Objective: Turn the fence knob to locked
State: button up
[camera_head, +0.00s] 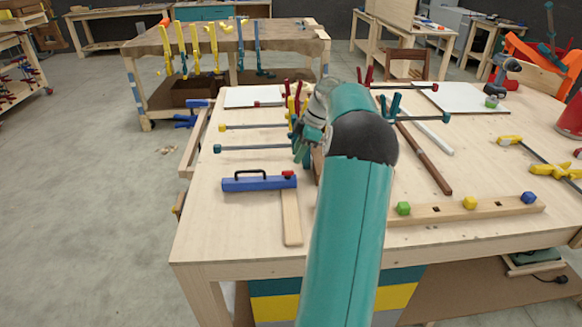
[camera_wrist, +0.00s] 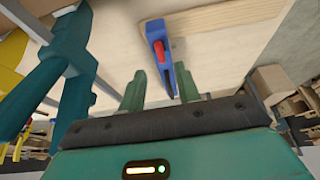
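A blue fence (camera_head: 259,183) with a black handle lies across the left part of the wooden workbench. Its red knob (camera_head: 289,175) sits at the right end, above a pale wooden strip. My gripper (camera_head: 306,146) is partly hidden by my teal arm in the head view, just above and right of the knob in the picture. In the wrist view my gripper (camera_wrist: 159,84) has its two green fingers apart with a gap between them. A blue bar with a red part (camera_wrist: 161,51) shows beyond the fingertips; it looks like the fence and knob. I cannot tell the knob's setting.
Clamps with yellow (camera_head: 222,127) and teal (camera_head: 218,148) ends lie behind the fence. A wooden rail with coloured blocks (camera_head: 470,203) lies to the right of my arm. A large teal clamp (camera_wrist: 70,75) fills the left of the wrist view. The bench's front left corner is clear.

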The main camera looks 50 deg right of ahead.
aim_at(289, 171)
jog(key=x, duration=0.6)
jog(key=shift+f, duration=0.15)
grip_shut()
